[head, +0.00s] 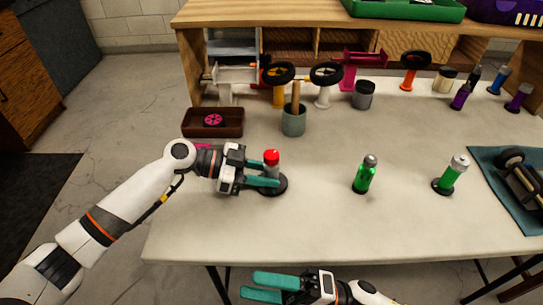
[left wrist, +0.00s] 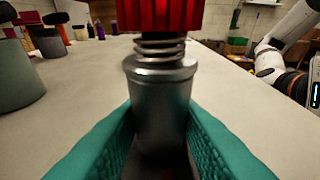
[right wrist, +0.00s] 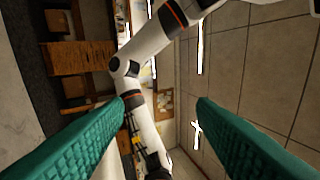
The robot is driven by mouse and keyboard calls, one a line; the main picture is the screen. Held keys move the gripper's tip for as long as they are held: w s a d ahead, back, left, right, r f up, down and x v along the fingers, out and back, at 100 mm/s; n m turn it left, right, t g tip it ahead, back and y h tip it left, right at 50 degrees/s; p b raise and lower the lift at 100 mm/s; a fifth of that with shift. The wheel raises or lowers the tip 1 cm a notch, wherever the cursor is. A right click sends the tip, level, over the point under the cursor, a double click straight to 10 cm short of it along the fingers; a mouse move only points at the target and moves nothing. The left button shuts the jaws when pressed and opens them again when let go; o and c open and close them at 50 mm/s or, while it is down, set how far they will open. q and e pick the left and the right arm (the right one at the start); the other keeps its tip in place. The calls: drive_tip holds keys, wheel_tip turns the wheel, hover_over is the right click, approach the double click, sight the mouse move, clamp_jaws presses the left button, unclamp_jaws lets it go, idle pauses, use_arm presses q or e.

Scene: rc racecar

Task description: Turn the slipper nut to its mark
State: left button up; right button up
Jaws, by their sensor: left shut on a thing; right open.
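The red slipper nut (head: 271,156) sits on top of an upright grey post with a round black base (head: 280,189), at the left-middle of the table. In the left wrist view the ribbed red nut (left wrist: 165,14) is cut off by the top edge. A coil spring (left wrist: 160,48) lies under it, above the grey cylinder (left wrist: 160,95). My left gripper (head: 268,176) is shut on the grey cylinder, with its teal fingers below the nut. I cannot make out a mark on the nut. My right gripper (head: 268,287) is open and empty off the table's front edge.
A brown tray (head: 212,133) holds a pink wheel. A grey-green cup (head: 293,124) stands behind the nut. A blue mat (head: 500,185) with a car lies at far right. The front table is clear.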

wheel_tip(320, 180, up, 6)
drive_tip(key=n, duration=0.5)
drive_tip(key=n+t+h, duration=0.7)
drive_tip(key=n+t, duration=0.1)
approach(278, 161)
drive_tip(key=shift+s+d, duration=0.1)
drive_tip(key=shift+r, duration=0.1)
drive_tip(key=x, duration=1.1)
drive_tip(key=shift+w+a, duration=0.3)
drive_tip(key=shift+c, duration=0.3)
drive_tip(key=c, duration=0.9)
